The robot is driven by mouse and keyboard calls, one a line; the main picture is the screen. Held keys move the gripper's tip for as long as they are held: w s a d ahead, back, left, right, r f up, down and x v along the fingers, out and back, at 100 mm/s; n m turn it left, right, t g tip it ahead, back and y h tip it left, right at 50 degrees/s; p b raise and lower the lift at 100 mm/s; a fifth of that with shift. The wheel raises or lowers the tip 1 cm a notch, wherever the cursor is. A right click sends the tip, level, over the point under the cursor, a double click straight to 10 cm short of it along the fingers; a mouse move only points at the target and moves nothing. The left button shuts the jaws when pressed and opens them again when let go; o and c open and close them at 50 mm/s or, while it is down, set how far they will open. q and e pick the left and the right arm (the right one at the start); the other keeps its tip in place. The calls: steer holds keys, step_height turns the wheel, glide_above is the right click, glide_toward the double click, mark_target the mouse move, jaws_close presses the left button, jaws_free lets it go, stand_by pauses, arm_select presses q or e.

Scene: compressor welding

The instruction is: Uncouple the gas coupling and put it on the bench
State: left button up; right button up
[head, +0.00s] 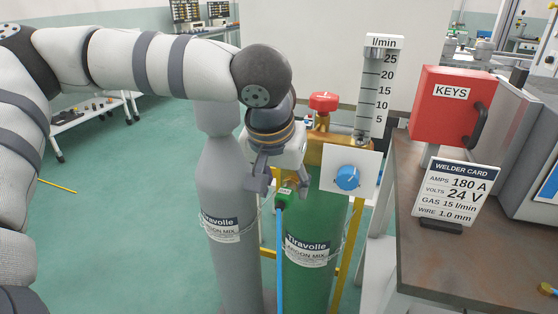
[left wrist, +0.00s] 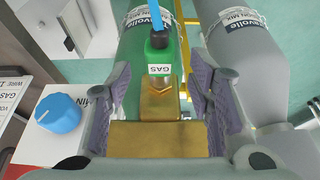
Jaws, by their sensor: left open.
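The gas coupling (head: 285,198) is a small green block with a blue hose (head: 280,255) hanging from its lower end. In the left wrist view the coupling (left wrist: 158,45), labelled GAS, sits at the end of a brass fitting (left wrist: 158,100) of the regulator (head: 335,153). My left gripper (head: 277,182) is open above the coupling in the head view. In the left wrist view its fingers (left wrist: 158,75) stand on either side of the brass fitting, apart from it, with the coupling just beyond the tips. The bench (head: 440,255) is at the right. My right gripper is not in view.
A green cylinder (head: 310,220) and a grey cylinder (head: 232,190) stand chained close together. A flow gauge (head: 376,95), a red valve knob (head: 323,101) and a blue knob (head: 347,177) are nearby. A red key box (head: 450,115) and a welder card (head: 455,195) occupy the bench; its front is mostly clear.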

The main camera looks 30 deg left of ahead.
mark_target(275, 207)
arm_select(q)
steer(key=shift+x, duration=1.1)
jaws_close()
steer(key=c, duration=0.7)
jaws_free()
jaws_close()
steer(key=shift+s, duration=0.1)
steer(key=shift+s+d, duration=0.2)
steer(key=shift+s, duration=0.6)
steer(key=shift+s+d, duration=0.2)
steer(key=shift+s, duration=0.55)
steer(key=shift+s+d, duration=0.2)
steer(key=shift+s, duration=0.6)
